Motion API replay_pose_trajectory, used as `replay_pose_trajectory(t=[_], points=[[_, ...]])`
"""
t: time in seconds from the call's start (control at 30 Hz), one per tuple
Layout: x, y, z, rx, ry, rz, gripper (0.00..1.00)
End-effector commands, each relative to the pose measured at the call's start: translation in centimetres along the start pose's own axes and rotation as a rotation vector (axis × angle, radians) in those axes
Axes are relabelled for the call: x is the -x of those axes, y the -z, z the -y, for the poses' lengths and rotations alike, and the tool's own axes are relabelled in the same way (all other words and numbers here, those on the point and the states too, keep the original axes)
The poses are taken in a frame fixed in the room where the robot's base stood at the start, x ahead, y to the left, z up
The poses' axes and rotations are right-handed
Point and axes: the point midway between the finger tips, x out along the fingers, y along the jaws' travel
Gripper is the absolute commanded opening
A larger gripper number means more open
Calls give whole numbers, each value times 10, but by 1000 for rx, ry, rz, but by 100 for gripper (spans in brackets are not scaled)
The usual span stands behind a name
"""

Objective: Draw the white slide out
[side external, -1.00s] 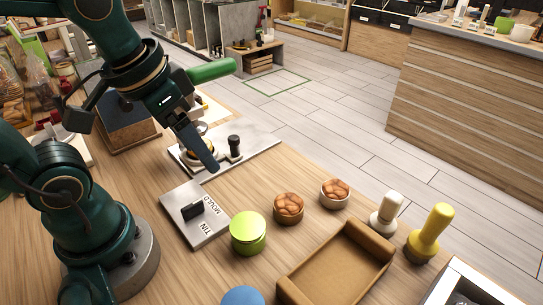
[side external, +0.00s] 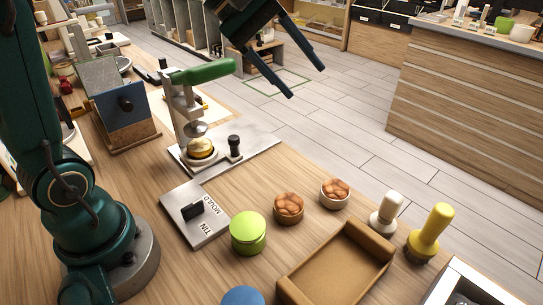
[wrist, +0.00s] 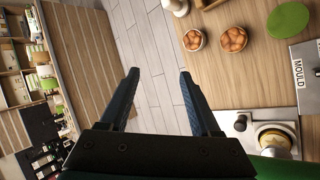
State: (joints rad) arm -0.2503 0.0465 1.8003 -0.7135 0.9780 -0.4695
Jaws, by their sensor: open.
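A pale slide plate (side external: 228,160) lies at the foot of a press with a green lever (side external: 205,73). A black knob (side external: 235,146) stands on the plate's right part, and a round gold piece (side external: 201,149) sits under the press head. The wrist view shows the knob (wrist: 240,122) and gold piece (wrist: 273,138) at lower right. I cannot tell for sure which plate is the white slide. My gripper (side external: 306,81) is open and empty, raised well above and right of the press.
A green tin (side external: 248,233), two bowls of brown pieces (side external: 289,207) (side external: 335,193), a white stamp (side external: 386,214), a yellow stamp (side external: 430,233) and a brown tray (side external: 340,268) stand toward the front right. A blue-fronted box (side external: 126,117) is left of the press.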

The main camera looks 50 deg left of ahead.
Motion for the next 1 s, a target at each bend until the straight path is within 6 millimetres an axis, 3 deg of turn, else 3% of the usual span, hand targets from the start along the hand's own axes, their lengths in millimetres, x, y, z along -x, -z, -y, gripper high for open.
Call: replay_pose_trajectory(t=[0.1, 0.23, 0.37, 0.5, 0.6, 0.7, 1.0], points=[[-14, 37, -10, 167, -12, 42, 64], [-27, 71, 8, 255, 60, 77, 64], [-37, 101, 48, 293, 202, 101, 64], [-39, 128, 104, 329, 387, 122, 64], [-36, 141, 140, 358, 504, 134, 64], [-32, 147, 162, 380, 576, 142, 64], [-40, 147, 180, 390, 617, 148, 64]])
